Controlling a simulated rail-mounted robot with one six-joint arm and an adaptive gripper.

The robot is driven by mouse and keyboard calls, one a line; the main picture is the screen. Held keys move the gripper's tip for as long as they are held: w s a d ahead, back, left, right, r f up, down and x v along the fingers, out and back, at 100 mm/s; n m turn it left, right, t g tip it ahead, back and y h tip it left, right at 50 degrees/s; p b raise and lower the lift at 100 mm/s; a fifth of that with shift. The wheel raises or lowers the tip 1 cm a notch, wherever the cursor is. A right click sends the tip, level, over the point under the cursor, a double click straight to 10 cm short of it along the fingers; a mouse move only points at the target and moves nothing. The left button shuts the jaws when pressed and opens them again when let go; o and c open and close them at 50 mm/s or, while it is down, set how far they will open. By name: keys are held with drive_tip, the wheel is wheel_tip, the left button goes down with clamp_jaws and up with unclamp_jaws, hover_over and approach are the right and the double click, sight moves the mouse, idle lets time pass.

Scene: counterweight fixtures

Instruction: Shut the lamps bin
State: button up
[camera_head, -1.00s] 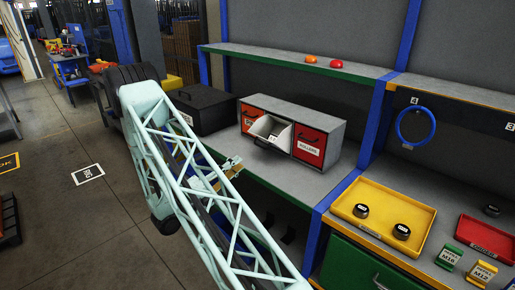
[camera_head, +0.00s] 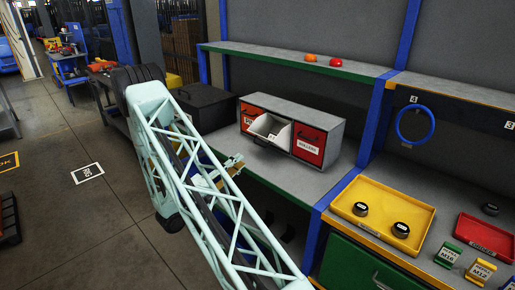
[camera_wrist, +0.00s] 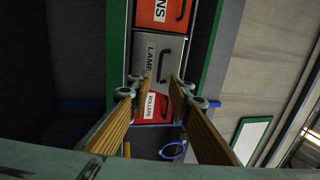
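The lamps bin (camera_head: 270,128) is a pale grey tilt-out bin in the middle of a grey cabinet, tipped open toward the front. In the wrist view, the lamps bin (camera_wrist: 166,62) shows its label, partly cut off by a finger, and a dark handle. My gripper (camera_head: 236,161) is in front of and below the cabinet in the head view, apart from the bin. In the wrist view, my gripper (camera_wrist: 163,80) has its two fingers spread with nothing between them, pointing toward the bin front.
An orange-red bin (camera_head: 251,117) and the red rollers bin (camera_head: 309,146) flank it, both shut. A black case (camera_head: 206,107) stands left of the cabinet. A blue post (camera_head: 337,190) rises to the right, beside a yellow tray (camera_head: 421,219). The shelf front is clear.

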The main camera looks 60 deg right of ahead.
drive_tip(key=shift+b+x, duration=0.45)
drive_tip(key=shift+x, duration=5.65)
clamp_jaws()
